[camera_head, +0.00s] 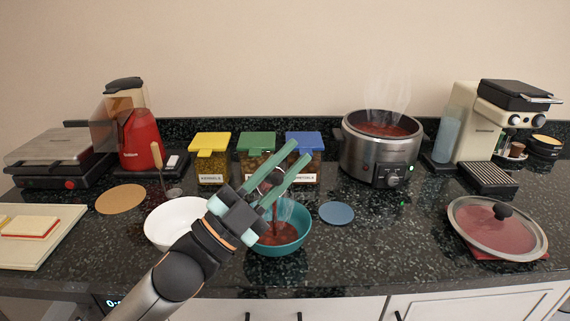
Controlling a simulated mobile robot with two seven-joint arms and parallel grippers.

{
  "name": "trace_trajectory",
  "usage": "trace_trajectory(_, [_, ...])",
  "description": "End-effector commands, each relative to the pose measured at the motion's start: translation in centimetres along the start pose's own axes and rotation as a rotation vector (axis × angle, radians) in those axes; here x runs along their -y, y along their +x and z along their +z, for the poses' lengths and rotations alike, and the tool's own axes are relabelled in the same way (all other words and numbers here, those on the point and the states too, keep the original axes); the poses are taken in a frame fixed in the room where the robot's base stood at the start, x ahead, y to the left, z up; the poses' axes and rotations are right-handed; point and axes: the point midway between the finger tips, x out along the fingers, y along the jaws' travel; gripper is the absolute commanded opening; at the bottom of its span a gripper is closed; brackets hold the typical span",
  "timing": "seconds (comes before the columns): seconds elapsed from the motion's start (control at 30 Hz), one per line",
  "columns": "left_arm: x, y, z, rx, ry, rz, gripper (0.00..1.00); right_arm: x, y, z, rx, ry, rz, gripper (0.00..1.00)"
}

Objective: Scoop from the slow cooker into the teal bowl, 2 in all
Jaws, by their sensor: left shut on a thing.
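The slow cooker (378,162) stands at the back right of centre, uncovered, steaming and filled with red food. The teal bowl (292,246) sits at the front centre with red food in it. My left gripper (301,152) reaches over the teal bowl. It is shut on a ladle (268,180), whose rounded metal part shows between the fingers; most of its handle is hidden. A red streak hangs below the ladle, over the teal bowl, which steams. My right gripper is out of view.
A white bowl (170,222) is left of the teal bowl, partly behind my arm. A blue coaster (336,213) lies to the right. Lidded containers (210,165) stand behind. A glass lid (480,232) lies at the right front, below a coffee machine (490,135).

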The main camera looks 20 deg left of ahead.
Motion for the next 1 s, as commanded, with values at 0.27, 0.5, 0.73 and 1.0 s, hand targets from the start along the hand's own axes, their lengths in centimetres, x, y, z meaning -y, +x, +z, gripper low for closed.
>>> trace_trajectory(0.27, [-1.8, -1.4, -0.4, -0.074, 0.096, 0.000, 0.00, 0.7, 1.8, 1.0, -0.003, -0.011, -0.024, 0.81])
trace_trajectory(0.5, [-3.1, -2.3, -0.9, -0.135, 0.179, 0.000, 0.00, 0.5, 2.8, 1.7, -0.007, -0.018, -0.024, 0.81])
trace_trajectory(0.73, [-4.4, -3.3, -1.0, -0.191, 0.254, 0.000, 0.00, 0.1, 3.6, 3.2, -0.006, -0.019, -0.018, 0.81])
trace_trajectory(1.0, [-5.3, -4.0, -1.0, -0.240, 0.319, 0.000, 0.00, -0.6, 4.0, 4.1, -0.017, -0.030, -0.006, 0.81])
